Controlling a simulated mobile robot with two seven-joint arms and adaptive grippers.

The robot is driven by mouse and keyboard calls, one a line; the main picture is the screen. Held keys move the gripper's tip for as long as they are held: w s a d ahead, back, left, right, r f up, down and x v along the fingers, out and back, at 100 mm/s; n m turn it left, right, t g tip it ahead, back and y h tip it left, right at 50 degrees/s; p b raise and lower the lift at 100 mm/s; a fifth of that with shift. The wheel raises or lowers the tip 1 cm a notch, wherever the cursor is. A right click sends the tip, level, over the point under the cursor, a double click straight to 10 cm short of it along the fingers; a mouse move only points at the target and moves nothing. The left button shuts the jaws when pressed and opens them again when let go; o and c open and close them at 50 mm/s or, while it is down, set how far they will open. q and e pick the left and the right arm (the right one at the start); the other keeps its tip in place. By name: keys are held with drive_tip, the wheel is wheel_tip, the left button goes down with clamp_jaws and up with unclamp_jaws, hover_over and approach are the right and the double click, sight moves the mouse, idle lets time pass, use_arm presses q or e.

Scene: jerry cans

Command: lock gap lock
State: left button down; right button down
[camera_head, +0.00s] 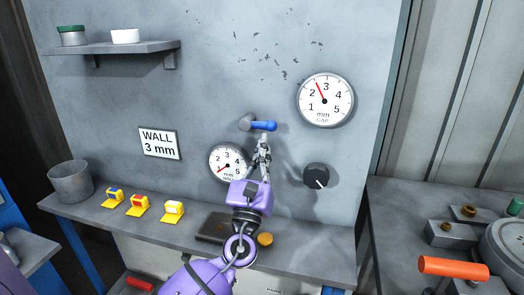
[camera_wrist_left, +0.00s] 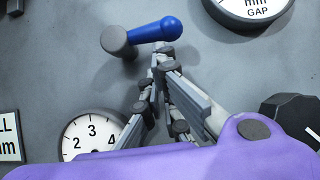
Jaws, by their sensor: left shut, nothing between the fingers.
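A lever with a grey hub and a blue handle (camera_head: 264,126) sticks out of the wall panel, the handle pointing right. It also shows in the left wrist view (camera_wrist_left: 154,31). My left gripper (camera_head: 263,142) is shut and empty, its fingertips just below the blue handle; whether they touch it I cannot tell. The GAP dial (camera_head: 325,100) at upper right has its red needle between 2 and 3. A smaller mm dial (camera_head: 228,163) at lower left has its needle at lower left, its lower label partly hidden. A black knob (camera_head: 316,174) has its white mark toward lower right.
A sign (camera_head: 160,143) reads WALL 3 mm. Below it, several yellow padlock-like pieces (camera_head: 139,205) and a grey bucket (camera_head: 71,181) stand on a ledge. A shelf (camera_head: 120,47) juts out at upper left. A bench with an orange handle (camera_head: 453,268) stands at right.

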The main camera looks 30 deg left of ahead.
use_arm(q)
drive_tip(key=shift+w+d+r+n+g+y, duration=0.1)
drive_tip(key=shift+d+n+g+y, duration=0.1)
drive_tip(key=shift+n+y, duration=0.25)
drive_tip(key=shift+d+r+n+g+y, duration=0.1)
drive_tip(key=shift+n+g+y, duration=0.1)
drive_tip(key=shift+n+y, duration=0.25)
use_arm(e)
drive_tip(key=shift+w+r, duration=0.25)
drive_tip(key=shift+w, duration=0.05)
